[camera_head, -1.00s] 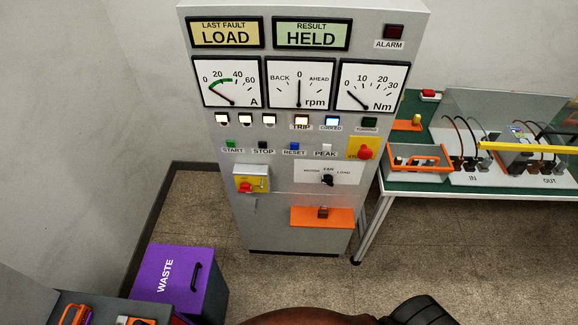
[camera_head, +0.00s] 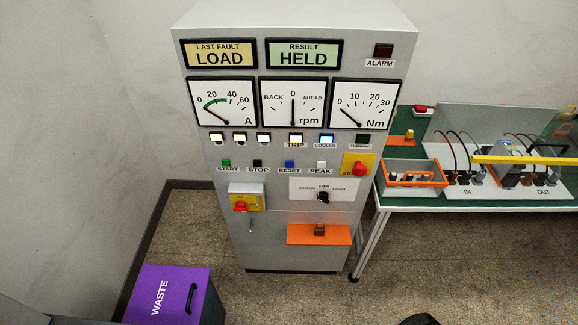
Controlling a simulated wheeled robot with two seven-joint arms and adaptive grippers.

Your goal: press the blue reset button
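The green START button (camera_head: 226,163) is at the far left of that row. The TRIP lamp (camera_head: 296,139) and COOLED lamp (camera_head: 326,139) above are lit. The displays read LAST FAULT LOAD (camera_head: 220,54) and RESULT HELD (camera_head: 304,54). Neither gripper is in view.
A red emergency stop knob (camera_head: 359,168) is right of the buttons. A yellow-and-red switch (camera_head: 246,197) and an orange shelf (camera_head: 319,235) are below. A purple WASTE bin (camera_head: 165,294) stands front left, a table (camera_head: 480,204) to the right. Floor before the cabinet is clear.

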